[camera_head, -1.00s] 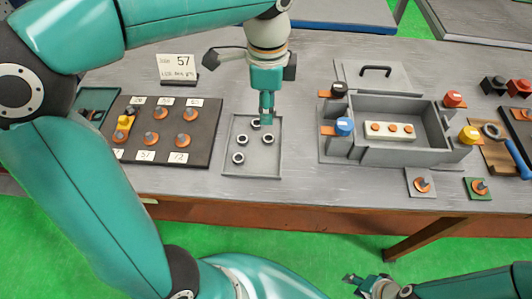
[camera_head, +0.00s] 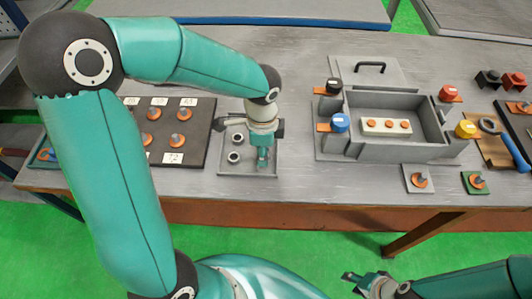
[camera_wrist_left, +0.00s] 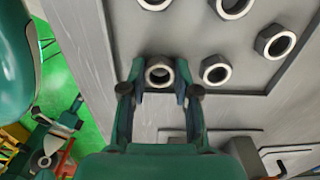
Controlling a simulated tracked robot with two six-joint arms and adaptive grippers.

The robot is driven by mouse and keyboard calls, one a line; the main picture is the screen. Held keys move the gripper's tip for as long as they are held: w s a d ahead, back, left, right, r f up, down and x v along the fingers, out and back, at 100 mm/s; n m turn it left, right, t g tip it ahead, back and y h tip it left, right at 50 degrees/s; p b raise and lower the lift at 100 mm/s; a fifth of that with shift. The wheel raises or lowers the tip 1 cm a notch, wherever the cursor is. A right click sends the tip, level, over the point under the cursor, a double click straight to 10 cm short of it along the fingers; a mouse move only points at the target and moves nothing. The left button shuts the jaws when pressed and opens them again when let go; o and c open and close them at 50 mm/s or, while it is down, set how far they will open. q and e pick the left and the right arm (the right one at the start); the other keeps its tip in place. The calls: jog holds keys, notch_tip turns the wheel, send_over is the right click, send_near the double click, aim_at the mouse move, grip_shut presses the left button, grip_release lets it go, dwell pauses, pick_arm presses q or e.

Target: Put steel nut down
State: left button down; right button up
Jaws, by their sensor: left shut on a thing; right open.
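My left gripper (camera_head: 262,165) is over the near right part of the shallow grey tray (camera_head: 230,174), pointing down. In the left wrist view my left gripper (camera_wrist_left: 160,88) is shut on a steel nut (camera_wrist_left: 160,72), held between its fingertips close to the tray rim. I cannot tell whether this nut touches the tray. Other steel nuts lie in the tray, two showing in the head view (camera_head: 237,138) (camera_head: 233,157) and several in the wrist view (camera_wrist_left: 215,69). My right gripper (camera_head: 352,284) is open and empty, low in front of the table.
A dark board (camera_head: 193,147) with orange-based pegs and number cards stands left of the tray. A grey open box fixture (camera_head: 360,150) with coloured knobs stands to the right. Bare table (camera_head: 295,165) lies between tray and box.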

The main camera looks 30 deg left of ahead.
pick_arm(q)
jog(key=shift+f, duration=0.25)
jog(key=shift+s+f+b, duration=0.15)
jog(key=shift+f+b, duration=0.25)
jog(key=shift+b, duration=0.05)
jog(key=c, duration=1.1)
grip_release()
jog(key=shift+c, duration=0.2)
jog(key=o, duration=0.3)
jog(key=shift+f, duration=0.1)
jog(key=shift+r+p, duration=0.5)
jog(key=shift+r, duration=0.1)
notch_tip(320, 180, up, 12)
jog(key=shift+p, duration=0.3)
